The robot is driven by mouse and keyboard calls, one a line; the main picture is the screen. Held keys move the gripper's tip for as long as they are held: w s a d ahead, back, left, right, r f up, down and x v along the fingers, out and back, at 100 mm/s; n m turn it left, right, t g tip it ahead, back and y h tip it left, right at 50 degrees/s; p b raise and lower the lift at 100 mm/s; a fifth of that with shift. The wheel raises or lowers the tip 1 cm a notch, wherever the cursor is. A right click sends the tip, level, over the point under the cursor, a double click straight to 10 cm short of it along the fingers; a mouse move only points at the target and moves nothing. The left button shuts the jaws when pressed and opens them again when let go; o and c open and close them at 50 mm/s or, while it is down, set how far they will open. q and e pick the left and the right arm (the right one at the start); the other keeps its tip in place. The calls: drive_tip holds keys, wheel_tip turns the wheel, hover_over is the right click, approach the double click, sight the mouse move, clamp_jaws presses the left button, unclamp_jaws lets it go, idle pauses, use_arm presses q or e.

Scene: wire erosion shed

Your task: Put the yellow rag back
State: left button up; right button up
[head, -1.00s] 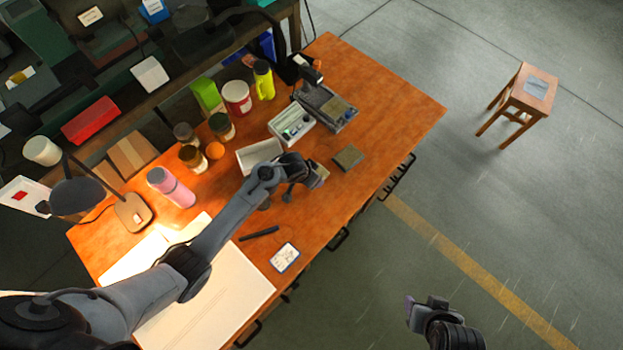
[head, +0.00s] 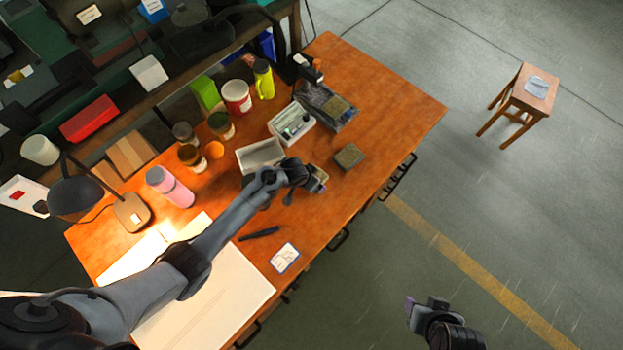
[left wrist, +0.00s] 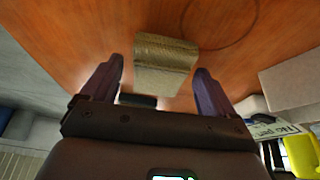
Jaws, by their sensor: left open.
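A folded olive-yellow cloth, which looks like the yellow rag (left wrist: 165,65), lies on the wooden table in the left wrist view, ahead of and between my left fingers. My left gripper (left wrist: 160,88) is open, with a purple-grey finger on each side of the cloth's near end and no grip on it. In the head view my left gripper (head: 312,189) is low over the table, partly hiding a small yellowish patch beside it. A separate olive-grey block or cloth (head: 349,157) lies to its right. My right gripper (head: 422,303) hangs over the floor, its opening unclear.
A white open tray (head: 258,156), a white box of small items (head: 291,124) and a grey tray (head: 330,104) stand behind. A black bar (head: 259,233) and a card (head: 285,257) lie in front. The table's right end is clear.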

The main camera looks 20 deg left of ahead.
use_arm(q)
drive_tip(key=shift+r, duration=0.1)
drive_tip(key=shift+s+r+p, duration=0.1)
drive_tip(key=shift+r+p, duration=0.2)
drive_tip(key=shift+r, duration=0.25)
drive_tip(key=p+v, duration=0.3)
drive_tip(key=v, duration=0.8)
drive_tip(key=s+a+r, duration=0.1)
drive_tip(key=s+r, duration=0.2)
drive_tip(key=s, duration=0.4)
drive_tip(key=s+a+r+n+y, duration=0.1)
drive_tip(key=s+r, duration=0.3)
drive_tip(key=s, duration=0.3)
drive_tip(key=s+a+r+n, duration=0.1)
drive_tip(key=s+r, duration=0.3)
drive_tip(key=s, duration=0.4)
drive_tip(key=shift+a+r+g, duration=0.2)
drive_tip(key=shift+a+g, duration=0.05)
drive_tip(key=shift+g, duration=0.05)
drive_tip(key=shift+s, duration=0.1)
wheel_tip(320, 180, up, 17)
drive_tip(key=p, duration=1.7)
